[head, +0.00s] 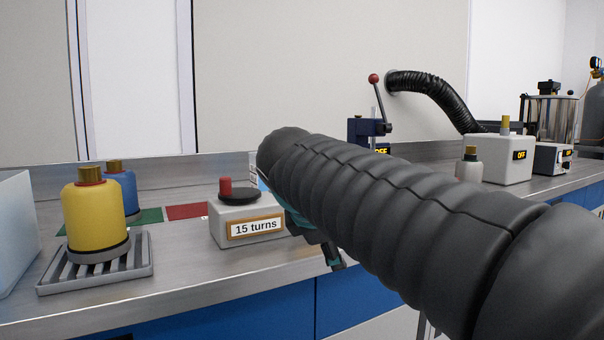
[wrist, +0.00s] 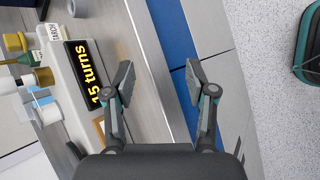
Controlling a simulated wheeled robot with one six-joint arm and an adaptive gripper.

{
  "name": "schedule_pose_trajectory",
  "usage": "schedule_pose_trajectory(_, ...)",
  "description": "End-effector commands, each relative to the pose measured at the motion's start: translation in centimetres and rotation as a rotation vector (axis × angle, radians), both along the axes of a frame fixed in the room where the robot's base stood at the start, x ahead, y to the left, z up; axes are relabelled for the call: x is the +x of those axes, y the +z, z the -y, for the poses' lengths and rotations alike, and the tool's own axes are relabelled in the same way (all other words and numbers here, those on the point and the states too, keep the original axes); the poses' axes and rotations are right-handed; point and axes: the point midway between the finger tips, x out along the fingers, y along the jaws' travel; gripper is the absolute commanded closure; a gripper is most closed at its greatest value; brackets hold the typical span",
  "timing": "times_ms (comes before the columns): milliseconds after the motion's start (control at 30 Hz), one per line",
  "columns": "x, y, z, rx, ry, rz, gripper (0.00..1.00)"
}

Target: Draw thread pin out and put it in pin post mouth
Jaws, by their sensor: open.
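I cannot make out for sure which thing is the thread pin or the pin post mouth. My gripper (wrist: 160,82) is open and empty in the wrist view, its two fingers apart over the bench front edge and blue cabinet face. A box with a black "15 turns" display (wrist: 87,72) lies to its left there. In the head view my dark ribbed arm crosses the middle and hides most of the gripper and the bench behind it. A white box (head: 245,222) with a "15 turns" plate carries a black disc and red knob (head: 225,187), left of my arm.
A yellow bottle (head: 93,215) stands on a slotted tray (head: 140,279) at left, with a blue bottle (head: 120,188) behind. The front-left bench strip is clear.

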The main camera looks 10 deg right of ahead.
Motion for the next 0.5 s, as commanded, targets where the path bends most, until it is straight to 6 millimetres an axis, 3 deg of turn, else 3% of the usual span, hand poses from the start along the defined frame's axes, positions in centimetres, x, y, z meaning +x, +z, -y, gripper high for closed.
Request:
schedule_pose_trajectory(33,2.2,1.8,-1.0,-0.102,0.075,-0.025,0.44)
schedule_pose_trajectory(200,7.6,7.7,-4.0,-0.454,0.281,-0.125,0.44)
schedule_pose_trajectory(333,10.3,11.1,-6.4,-0.676,0.375,-0.206,0.44)
schedule_pose_trajectory(500,11.9,13.8,-8.7,-0.855,0.433,-0.290,0.44)
